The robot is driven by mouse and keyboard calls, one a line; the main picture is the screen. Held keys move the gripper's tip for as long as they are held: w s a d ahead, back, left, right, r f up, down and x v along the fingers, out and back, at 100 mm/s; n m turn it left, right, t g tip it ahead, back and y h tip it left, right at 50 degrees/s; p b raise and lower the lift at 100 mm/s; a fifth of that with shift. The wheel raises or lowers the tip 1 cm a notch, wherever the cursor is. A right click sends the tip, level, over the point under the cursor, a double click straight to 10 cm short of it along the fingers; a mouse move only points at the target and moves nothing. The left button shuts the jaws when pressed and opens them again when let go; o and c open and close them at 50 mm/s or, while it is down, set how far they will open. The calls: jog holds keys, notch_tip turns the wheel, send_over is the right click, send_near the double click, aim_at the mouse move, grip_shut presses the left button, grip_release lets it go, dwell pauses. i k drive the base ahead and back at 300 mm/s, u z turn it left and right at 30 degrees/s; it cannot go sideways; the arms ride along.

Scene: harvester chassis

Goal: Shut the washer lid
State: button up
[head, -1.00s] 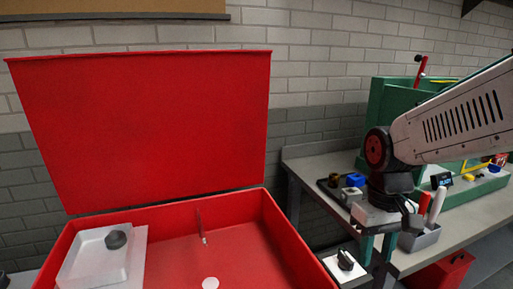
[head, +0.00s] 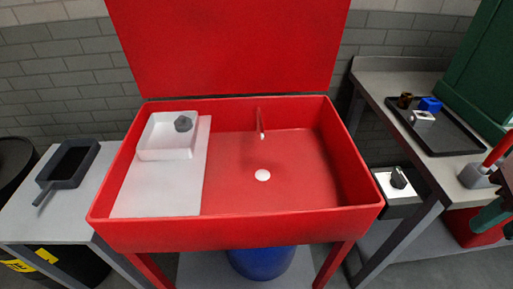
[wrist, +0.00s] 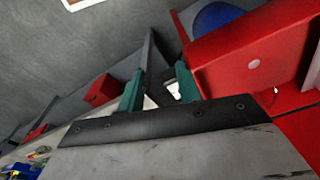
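The red washer (head: 275,227) stands in the middle of the head view. Its red lid (head: 230,48) stands raised at the back edge, with its top cut off by the frame. The open basin shows a thin spout, a white round drain and a light shelf on its left. In the wrist view the washer (wrist: 240,60) lies tilted at the upper right. My gripper (wrist: 158,85) has its two green fingers apart with nothing between them. Part of it shows at the right edge of the head view, to the right of the washer and apart from it.
A side table (head: 30,220) holds a black pan (head: 68,165) at left. A workbench with a black tray (head: 450,140) stands close at right. A blue drum (head: 262,262) is underneath.

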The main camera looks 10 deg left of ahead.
aim_at(171, 47)
jog(key=z, duration=1.6)
jog(key=k, duration=0.95)
jog(key=u, duration=2.2)
jog(key=i, duration=1)
